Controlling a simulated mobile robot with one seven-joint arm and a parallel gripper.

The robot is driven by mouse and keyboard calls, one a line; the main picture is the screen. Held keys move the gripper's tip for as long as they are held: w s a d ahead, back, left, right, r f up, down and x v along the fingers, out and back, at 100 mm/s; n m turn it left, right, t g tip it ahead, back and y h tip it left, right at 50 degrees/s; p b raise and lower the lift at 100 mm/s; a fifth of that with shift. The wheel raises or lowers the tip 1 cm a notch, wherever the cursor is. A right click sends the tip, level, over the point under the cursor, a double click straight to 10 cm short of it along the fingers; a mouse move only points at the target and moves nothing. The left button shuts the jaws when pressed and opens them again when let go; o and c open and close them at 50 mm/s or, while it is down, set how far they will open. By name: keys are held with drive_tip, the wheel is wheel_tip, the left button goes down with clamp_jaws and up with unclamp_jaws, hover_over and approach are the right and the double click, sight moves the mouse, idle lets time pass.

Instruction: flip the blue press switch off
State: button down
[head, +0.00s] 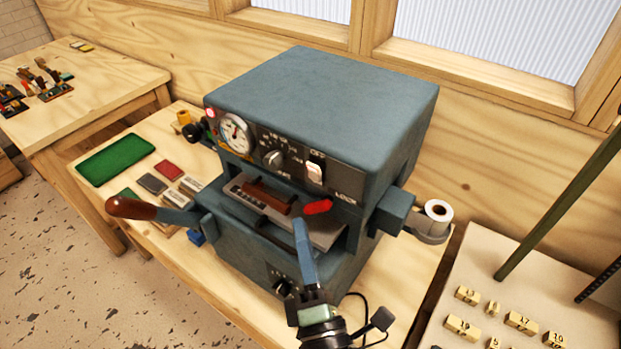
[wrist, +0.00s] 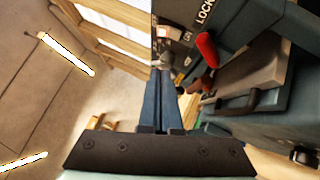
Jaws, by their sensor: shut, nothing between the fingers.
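The blue-grey press (head: 320,90) stands on a wooden table. On its dark front panel is a pale switch (head: 315,172), beside a round knob and a gauge. Its lettering is small in the head view. My gripper (head: 301,225) is in front of the press, below the switch, with its blue fingers shut together and empty. In the wrist view, my fingertips (wrist: 163,72) point towards the panel, where a LOCK label (wrist: 205,14) shows. A small grey part sits just beyond the tips; I cannot tell whether it is the switch or whether they touch.
A red lever (head: 317,207) sticks out close beside my fingertips. A brown-handled lever (head: 130,207) reaches out left, and a foil roll (head: 438,211) sits on the right side. Foil blocks and a green mat (head: 115,160) lie on the table at left.

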sight(314, 172)
drive_tip(key=shift+w+d+r+p, duration=0.25)
drive_tip(key=shift+w+r+p, duration=0.25)
drive_tip(key=shift+w, duration=0.75)
drive_tip(key=shift+w+d+r+p, duration=0.2)
drive_tip(key=shift+w+r+p, duration=0.25)
drive_tip(key=shift+w, duration=0.75)
drive_tip(key=shift+w+d+r+p, duration=0.25)
drive_tip(key=shift+w+r+p, duration=0.25)
drive_tip(key=shift+w, duration=0.75)
drive_tip(key=shift+p, duration=0.35)
